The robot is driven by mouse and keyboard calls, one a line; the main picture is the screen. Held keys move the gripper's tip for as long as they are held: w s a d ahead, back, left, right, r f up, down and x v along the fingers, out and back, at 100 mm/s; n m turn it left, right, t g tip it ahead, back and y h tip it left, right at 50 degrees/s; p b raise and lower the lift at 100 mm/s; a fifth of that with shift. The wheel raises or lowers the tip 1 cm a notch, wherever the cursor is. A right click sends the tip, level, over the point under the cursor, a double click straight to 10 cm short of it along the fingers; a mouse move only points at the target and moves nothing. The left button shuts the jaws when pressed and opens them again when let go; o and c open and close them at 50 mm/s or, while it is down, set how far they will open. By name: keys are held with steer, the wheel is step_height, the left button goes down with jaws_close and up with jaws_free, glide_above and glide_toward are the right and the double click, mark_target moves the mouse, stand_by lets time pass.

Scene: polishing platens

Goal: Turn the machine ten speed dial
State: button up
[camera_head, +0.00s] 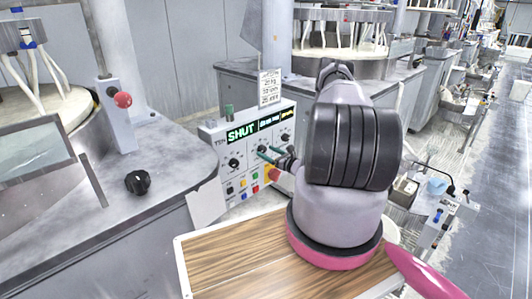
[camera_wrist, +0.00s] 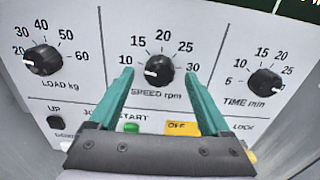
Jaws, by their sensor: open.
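The speed dial (camera_wrist: 159,71) is a round black knob in the middle of the white control panel (camera_wrist: 200,30) in the wrist view. Its scale runs from 10 to 30, and its white mark points left, near the 10. My gripper (camera_wrist: 158,76) is open, with one teal finger on each side of the dial. Small gaps seem to show between fingers and knob; I cannot tell whether they touch. In the head view the panel (camera_head: 208,133) has a green display reading "SHUT", and my gripper (camera_head: 268,153) is at its front, partly covering the dial.
The load dial (camera_wrist: 43,60) is left of the speed dial and the time dial (camera_wrist: 265,82) right. Below are a green start button (camera_wrist: 131,127) and a yellow off button (camera_wrist: 181,128). A wooden-topped surface (camera_head: 235,262) lies below my arm. A loose-looking black knob (camera_head: 137,183) is on the grey bench.

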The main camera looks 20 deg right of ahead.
steer(key=shift+w+a, duration=0.25)
steer(key=shift+w, duration=0.35)
jaws_close()
